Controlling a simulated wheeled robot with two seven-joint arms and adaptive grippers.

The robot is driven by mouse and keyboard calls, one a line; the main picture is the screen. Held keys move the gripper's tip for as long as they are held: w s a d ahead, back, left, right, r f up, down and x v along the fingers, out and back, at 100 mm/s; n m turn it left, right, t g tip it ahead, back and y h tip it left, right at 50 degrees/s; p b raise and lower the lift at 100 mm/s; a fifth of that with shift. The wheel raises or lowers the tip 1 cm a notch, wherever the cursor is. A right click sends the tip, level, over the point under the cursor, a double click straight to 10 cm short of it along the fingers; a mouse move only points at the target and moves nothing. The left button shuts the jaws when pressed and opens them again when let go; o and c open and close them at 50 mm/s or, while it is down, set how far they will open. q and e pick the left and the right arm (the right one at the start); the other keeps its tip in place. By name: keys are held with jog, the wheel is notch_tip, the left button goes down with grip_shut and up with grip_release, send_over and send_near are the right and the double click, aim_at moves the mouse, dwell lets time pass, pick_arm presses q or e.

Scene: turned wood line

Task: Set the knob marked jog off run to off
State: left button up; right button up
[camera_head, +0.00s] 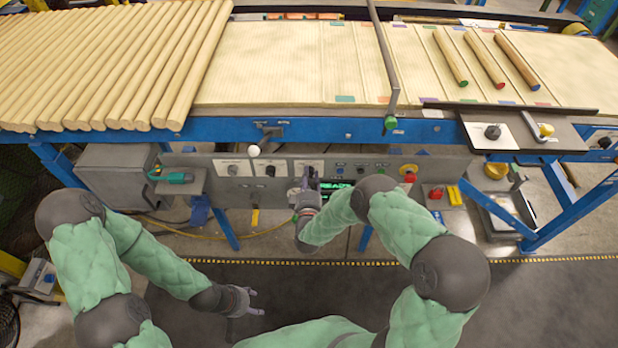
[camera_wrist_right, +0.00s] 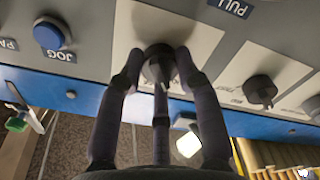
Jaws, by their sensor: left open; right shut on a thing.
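A grey control panel (camera_head: 215,190) below the conveyor carries several dark knobs on white plates. My right gripper (camera_head: 307,180) is at the rightmost of these plates. In the right wrist view, the fingers of my right gripper (camera_wrist_right: 157,70) are closed around a dark knob (camera_wrist_right: 158,60) on its white plate (camera_wrist_right: 205,45). The fingers hide the knob's marking, and I cannot read jog, off or run there or see where it points. My left gripper (camera_head: 246,302) is open and empty, low over the floor, away from the panel.
Beside the held knob are a blue button (camera_wrist_right: 48,35) labelled JOG and another dark knob (camera_wrist_right: 260,90). A red emergency button (camera_head: 409,176) is further right. A lever with a white ball (camera_head: 254,150) juts out above the panel. Dowels (camera_head: 120,60) lie on the conveyor.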

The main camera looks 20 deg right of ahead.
jog(key=shift+m+b, duration=1)
jog(key=shift+m, duration=2.4)
jog(key=o, duration=1.1)
jog(key=shift+o, duration=0.2)
jog(key=v, duration=1.2)
